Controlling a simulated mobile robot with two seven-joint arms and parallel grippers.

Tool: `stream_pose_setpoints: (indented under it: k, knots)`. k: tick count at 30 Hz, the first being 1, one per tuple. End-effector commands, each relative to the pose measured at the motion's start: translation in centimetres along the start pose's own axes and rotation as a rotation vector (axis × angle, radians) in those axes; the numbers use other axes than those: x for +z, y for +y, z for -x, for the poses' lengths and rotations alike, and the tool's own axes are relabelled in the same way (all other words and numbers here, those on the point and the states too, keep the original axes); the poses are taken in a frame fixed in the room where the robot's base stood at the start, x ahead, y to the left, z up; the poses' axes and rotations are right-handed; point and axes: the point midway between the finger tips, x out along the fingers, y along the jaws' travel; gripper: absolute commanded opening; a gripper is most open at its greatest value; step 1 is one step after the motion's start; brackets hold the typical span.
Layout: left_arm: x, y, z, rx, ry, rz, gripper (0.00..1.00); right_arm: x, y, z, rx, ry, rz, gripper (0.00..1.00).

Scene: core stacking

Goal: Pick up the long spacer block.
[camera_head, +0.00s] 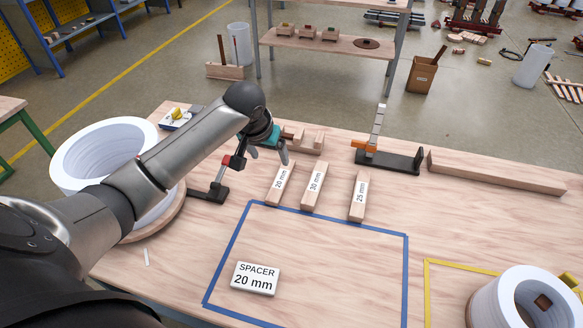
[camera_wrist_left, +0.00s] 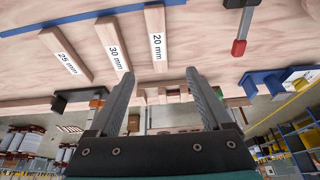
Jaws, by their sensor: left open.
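Three pale wooden blocks with white labels lie side by side on the table: the 20 mm block (camera_head: 279,184), the 30 mm block (camera_head: 314,186) and the 25 mm block (camera_head: 358,197). The left wrist view also shows the 20 mm block (camera_wrist_left: 156,22), the 30 mm block (camera_wrist_left: 106,36) and the 25 mm block (camera_wrist_left: 63,52). No label says which is the long spacer block. My left gripper (camera_head: 269,156) is open and empty, above the table near the far end of the 20 mm block. It also shows in the left wrist view (camera_wrist_left: 160,75). My right gripper is out of view.
A "SPACER 20 mm" card (camera_head: 255,278) lies inside the blue taped outline (camera_head: 407,270). A black-based gauge (camera_head: 390,160) and a long wooden bar (camera_head: 495,172) stand at the back right. White cylinders sit at left (camera_head: 75,165) and front right (camera_head: 495,305). The blue outline is mostly clear.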

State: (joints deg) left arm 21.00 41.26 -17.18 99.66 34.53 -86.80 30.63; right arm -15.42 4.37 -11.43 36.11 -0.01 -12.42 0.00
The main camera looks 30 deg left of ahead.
Motion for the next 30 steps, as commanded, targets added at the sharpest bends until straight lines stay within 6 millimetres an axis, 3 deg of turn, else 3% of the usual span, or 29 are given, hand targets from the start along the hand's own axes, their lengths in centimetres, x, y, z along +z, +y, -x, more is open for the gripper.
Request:
stream_pose_setpoints:
  k: [5,12,18,26,30]
  knots:
    - [0.0,0.0,-1.8,0.001,-0.001,0.004,0.82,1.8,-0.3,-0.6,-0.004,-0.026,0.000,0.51]
    - [0.0,0.0,-6.4,0.001,0.000,0.004,0.82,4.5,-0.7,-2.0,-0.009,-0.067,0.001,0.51]
    - [0.0,0.0,-9.2,0.001,0.001,0.003,0.82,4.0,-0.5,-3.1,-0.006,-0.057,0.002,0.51]
    - [0.1,0.1,-10.8,0.001,0.000,0.000,0.82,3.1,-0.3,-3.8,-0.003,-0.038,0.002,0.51]
    - [0.5,0.4,-13.1,0.000,0.000,0.001,0.82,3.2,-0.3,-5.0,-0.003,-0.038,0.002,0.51]
